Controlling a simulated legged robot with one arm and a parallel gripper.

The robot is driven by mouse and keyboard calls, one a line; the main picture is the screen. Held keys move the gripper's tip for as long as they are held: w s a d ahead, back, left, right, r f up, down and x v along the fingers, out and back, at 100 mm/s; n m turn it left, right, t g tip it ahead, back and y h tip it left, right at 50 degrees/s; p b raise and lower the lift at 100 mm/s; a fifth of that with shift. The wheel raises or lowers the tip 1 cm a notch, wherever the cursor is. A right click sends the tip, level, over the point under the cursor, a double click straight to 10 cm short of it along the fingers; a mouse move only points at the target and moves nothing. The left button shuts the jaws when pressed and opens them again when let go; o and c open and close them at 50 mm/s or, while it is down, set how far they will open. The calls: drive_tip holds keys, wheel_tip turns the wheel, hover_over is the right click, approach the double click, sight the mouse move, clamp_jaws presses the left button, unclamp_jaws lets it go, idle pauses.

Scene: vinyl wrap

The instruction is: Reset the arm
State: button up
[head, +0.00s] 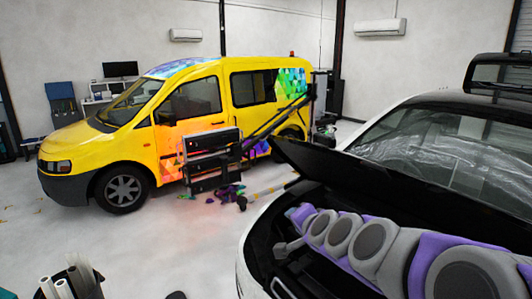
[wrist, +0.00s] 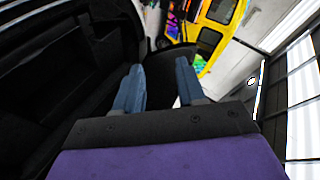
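My arm, purple and grey, shows at the lower right of the head view, stretched over the open front of a white car (head: 254,250). In the wrist view my gripper (wrist: 158,82) has two blue-grey fingers standing apart. The gap between them shows only a dark background, and I see nothing held. Black surfaces fill the left of the wrist view, close by the gripper. In the head view the far end of the arm is down by the dark front bay, and the fingers are not clear there.
The car's raised black hood (head: 400,190) is just behind my arm. A yellow van (head: 130,135) with colourful wrap stands across the floor, with a dark cart (head: 212,160) beside it. A bin of rolls (head: 70,285) is at the lower left. The floor (head: 150,245) between is mostly clear.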

drive_tip(key=s+a+f+n+g+b, duration=0.2)
drive_tip(key=s+a+f+n+g, duration=0.15)
drive_tip(key=s+f, duration=0.55)
drive_tip(key=s+d+f+n+g+h+b, duration=0.1)
drive_tip(key=s+f, duration=0.4)
drive_tip(key=s, duration=0.6)
drive_tip(key=s+d+f+n+g+h+b, duration=0.1)
drive_tip(key=s+d+f+g, duration=0.4)
drive_tip(key=s, duration=0.5)
drive_tip(key=s+d+f+n+g+h+b, duration=0.1)
drive_tip(key=s+d+f+n+g+b, duration=0.2)
drive_tip(key=s, duration=0.8)
wheel_tip(320, 180, down, 2)
drive_tip(key=shift+s+d+f+n+g+b, duration=0.25)
drive_tip(key=shift+s+d+n+g+b, duration=0.1)
drive_tip(key=shift+g+b, duration=0.6)
drive_tip(key=shift+f, duration=0.1)
